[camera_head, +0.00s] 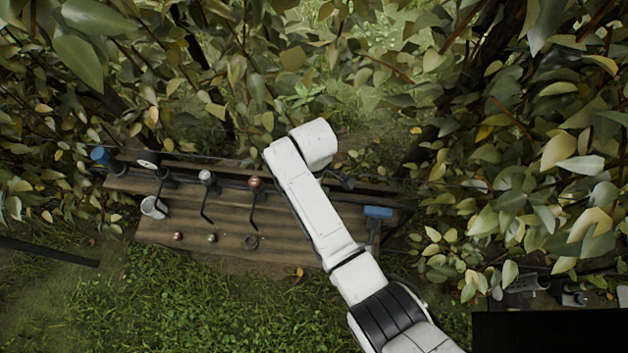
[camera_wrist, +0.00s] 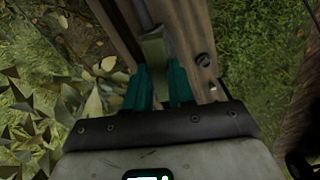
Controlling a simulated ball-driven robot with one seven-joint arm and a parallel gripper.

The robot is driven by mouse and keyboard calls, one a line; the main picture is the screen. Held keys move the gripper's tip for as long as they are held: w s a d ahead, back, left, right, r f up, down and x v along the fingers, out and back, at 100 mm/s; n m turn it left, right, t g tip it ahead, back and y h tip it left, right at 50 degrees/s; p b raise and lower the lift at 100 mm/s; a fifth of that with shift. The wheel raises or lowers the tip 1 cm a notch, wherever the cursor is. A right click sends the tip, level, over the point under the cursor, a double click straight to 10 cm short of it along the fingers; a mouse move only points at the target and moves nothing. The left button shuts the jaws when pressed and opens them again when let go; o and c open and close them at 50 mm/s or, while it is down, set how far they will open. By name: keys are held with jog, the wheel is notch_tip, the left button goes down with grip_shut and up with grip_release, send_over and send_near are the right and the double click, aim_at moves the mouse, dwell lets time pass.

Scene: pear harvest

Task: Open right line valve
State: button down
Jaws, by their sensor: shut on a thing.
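In the wrist view my gripper (camera_wrist: 159,78) has its two teal fingers closed on either side of a narrow grey-green lever (camera_wrist: 153,48), with a thin rod running up from it. This looks like a valve lever, but I cannot tell which line it belongs to. In the head view my white arm reaches over the wooden bench and hides the gripper and the lever. Dark levers hang left of my arm: one under a white cap (camera_head: 207,178), one under a copper-coloured cap (camera_head: 254,183). A dark fitting (camera_head: 345,183) shows just right of my wrist.
The wooden bench (camera_head: 190,222) carries a metal cup (camera_head: 154,207), a white-faced gauge (camera_head: 147,160), a blue fitting (camera_head: 100,155), a dark ring (camera_head: 251,242) and a blue-headed tool (camera_head: 378,212). Leafy branches crowd both sides and the back. Grass (camera_head: 190,310) lies open in front.

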jog(key=shift+n, duration=1.2)
jog(key=c, duration=1)
grip_release()
jog(key=shift+o, duration=0.2)
notch_tip(320, 180, up, 11)
